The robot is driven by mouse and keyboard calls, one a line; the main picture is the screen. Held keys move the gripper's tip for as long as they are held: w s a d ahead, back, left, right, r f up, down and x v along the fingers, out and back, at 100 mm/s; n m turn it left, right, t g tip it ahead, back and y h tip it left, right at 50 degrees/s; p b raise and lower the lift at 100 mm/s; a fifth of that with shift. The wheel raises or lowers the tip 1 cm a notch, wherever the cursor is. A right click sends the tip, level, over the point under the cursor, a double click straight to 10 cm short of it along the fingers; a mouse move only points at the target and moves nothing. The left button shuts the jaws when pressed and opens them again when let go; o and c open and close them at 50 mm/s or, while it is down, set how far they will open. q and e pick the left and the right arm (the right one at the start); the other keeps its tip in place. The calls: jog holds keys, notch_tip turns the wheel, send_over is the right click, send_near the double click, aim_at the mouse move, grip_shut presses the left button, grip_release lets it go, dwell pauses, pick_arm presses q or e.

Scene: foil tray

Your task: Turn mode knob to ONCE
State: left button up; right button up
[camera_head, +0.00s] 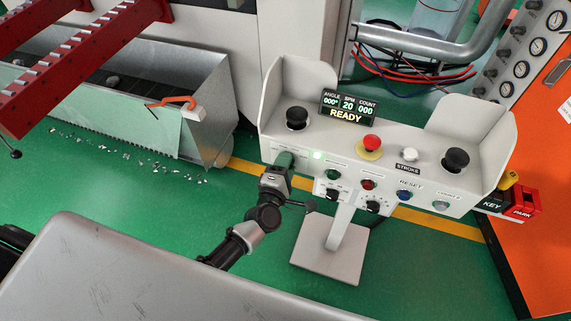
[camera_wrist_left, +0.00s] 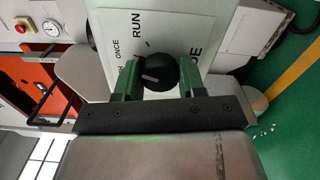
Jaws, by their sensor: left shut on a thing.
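The black mode knob (camera_wrist_left: 163,70) sits on a white label plate (camera_wrist_left: 105,25) in the left wrist view. The words RUN and ONCE show, with another word ending in H partly hidden by a finger. The knob's white pointer mark points left, towards the word ending in H and below ONCE. My left gripper (camera_wrist_left: 159,80) has its green fingers on either side of the knob, shut on it. In the head view my left gripper (camera_head: 287,163) is at the left end of the control box front and hides the knob. My right gripper is not in view.
The control box (camera_head: 330,135) carries a red stop button (camera_head: 371,142), two black palm buttons and a display (camera_head: 346,107) reading READY. Two other selector knobs (camera_head: 332,194) (camera_head: 374,207) are close to the right of my gripper. A metal bin (camera_head: 205,100) stands at left.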

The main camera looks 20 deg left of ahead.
pick_arm(q)
jog(key=o, duration=0.9)
jog(key=s, duration=1.1)
jog(key=shift+a+b, duration=0.15)
jog(key=shift+b, duration=0.2)
jog(key=s+a+f+m+g+h, duration=0.1)
jog(key=s+f+m+g, duration=0.4)
jog(key=f, duration=0.7)
jog(key=s+a+f+m+g+h, duration=0.1)
jog(key=s+f+m+g, duration=0.2)
jog(key=s+f+m, duration=0.7)
jog(key=s+a+f+m+g+y, duration=0.1)
jog(key=s+a+f+m+g, duration=0.1)
jog(key=s+f, duration=0.3)
jog(key=s+a+f+m+g, duration=0.2)
jog(key=s+f+g, duration=0.2)
jog(key=s, duration=0.3)
jog(key=s+a+f+m+g+y, duration=0.1)
jog(key=s+a+f+m+g, duration=0.1)
jog(key=s+f, duration=0.4)
jog(key=shift+s+a+f+m+g+y, duration=0.1)
jog(key=shift+s+f+m+g+y, duration=0.25)
jog(key=shift+m+g, duration=0.2)
